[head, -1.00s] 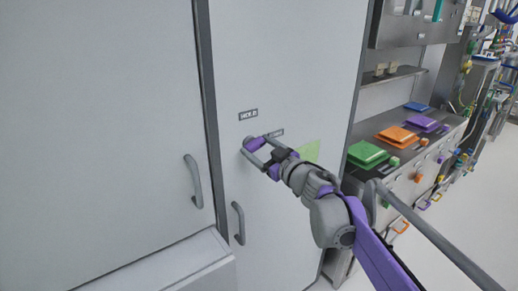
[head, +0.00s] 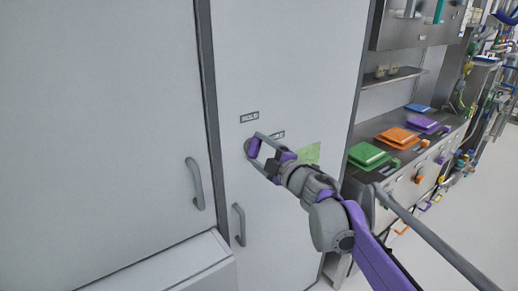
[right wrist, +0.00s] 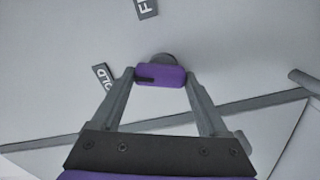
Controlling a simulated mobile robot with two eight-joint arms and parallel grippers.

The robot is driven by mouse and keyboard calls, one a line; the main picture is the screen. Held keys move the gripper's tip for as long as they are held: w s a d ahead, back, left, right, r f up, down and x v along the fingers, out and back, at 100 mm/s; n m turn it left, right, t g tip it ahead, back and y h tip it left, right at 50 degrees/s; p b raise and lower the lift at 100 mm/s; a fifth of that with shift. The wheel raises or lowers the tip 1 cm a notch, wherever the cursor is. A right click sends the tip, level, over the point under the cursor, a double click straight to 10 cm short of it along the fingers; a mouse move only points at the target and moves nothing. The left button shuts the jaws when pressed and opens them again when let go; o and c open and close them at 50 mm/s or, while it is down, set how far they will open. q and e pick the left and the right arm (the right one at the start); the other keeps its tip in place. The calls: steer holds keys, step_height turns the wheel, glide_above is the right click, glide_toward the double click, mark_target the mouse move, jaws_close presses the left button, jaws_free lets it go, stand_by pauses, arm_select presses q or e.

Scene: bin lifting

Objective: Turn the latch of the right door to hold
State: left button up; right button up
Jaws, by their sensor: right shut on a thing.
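The right door (head: 295,60) is a tall pale grey panel. Its purple latch (head: 254,147) sits on a round grey base and stands nearly upright in the head view. My right gripper (head: 255,145) is shut on the latch, one finger at each end. In the right wrist view the purple latch (right wrist: 160,75) lies between both fingertips, with a dark mark on its left part. A label ending in "OLD" (right wrist: 103,76) is just left of it, and another label (right wrist: 146,8) is above, partly cut off. My left gripper is not in view.
The left door (head: 100,100) has a grey handle (head: 195,184); the right door has its own handle (head: 240,224) below the latch. A green note (head: 309,153) is right of my gripper. A counter with coloured flat items, including a green one (head: 367,154), stands at right.

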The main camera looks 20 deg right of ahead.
steer(key=shift+n+p, duration=0.3)
steer(key=shift+n, duration=1.7)
steer(key=o, duration=1.2)
steer(key=shift+o, duration=0.2)
steer(key=shift+s, duration=0.15)
steer(key=b+v, duration=0.1)
steer(key=v, duration=0.9)
steer(key=shift+s, duration=0.3)
steer(key=shift+d, duration=0.15)
